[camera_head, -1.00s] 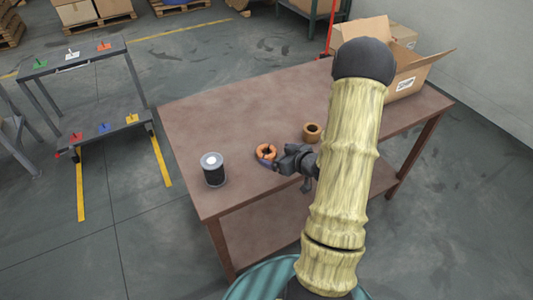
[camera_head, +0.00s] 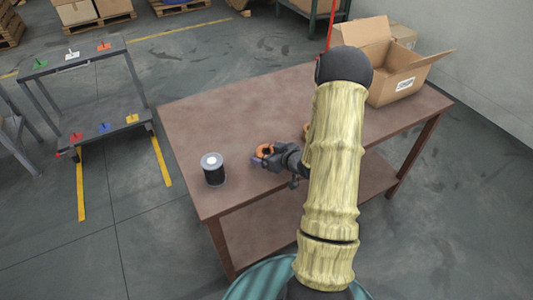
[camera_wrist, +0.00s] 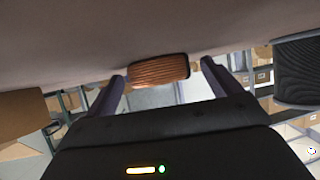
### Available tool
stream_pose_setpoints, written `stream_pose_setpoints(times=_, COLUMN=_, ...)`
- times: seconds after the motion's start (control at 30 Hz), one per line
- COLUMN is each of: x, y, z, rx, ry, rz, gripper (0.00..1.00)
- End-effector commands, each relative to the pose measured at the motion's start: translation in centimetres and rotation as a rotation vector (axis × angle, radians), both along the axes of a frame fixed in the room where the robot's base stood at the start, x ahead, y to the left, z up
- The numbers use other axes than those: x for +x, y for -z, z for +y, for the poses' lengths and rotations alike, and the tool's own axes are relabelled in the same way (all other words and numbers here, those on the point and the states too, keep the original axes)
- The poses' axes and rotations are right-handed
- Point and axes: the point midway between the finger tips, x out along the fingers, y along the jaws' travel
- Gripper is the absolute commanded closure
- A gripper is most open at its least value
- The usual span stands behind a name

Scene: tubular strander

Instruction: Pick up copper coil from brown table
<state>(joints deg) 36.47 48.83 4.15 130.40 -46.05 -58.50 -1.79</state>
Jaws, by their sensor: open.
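The copper coil (camera_head: 264,149), an orange-brown wound ring, lies on the brown table (camera_head: 240,108). My gripper (camera_head: 267,156) is low over the table at the coil, its jaws open. In the wrist view the coil (camera_wrist: 160,71) sits between the two fingertips of my gripper (camera_wrist: 162,76), with a gap showing at the left finger and a smaller one at the right. My gripper hides part of the coil in the head view.
A black spool with a white top (camera_head: 214,169) stands left of the coil. A tan roll (camera_head: 306,129) is behind my arm, mostly hidden. An open cardboard box (camera_head: 398,82) stands at the table's back right. A grey rack (camera_head: 85,62) is at left.

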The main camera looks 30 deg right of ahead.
Motion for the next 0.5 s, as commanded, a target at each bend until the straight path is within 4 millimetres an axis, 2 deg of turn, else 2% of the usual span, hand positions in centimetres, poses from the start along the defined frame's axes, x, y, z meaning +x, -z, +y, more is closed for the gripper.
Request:
stream_pose_setpoints(times=0.2, x=-0.01, y=-0.02, z=0.01, rx=0.000, ry=0.000, rz=0.000, gripper=0.10)
stream_pose_setpoints(times=0.4, x=-0.02, y=-0.02, z=0.00, rx=0.000, ry=0.000, rz=0.000, gripper=0.49)
stream_pose_setpoints(times=0.5, x=0.01, y=-0.08, z=0.00, rx=0.000, ry=0.000, rz=-0.002, gripper=0.66)
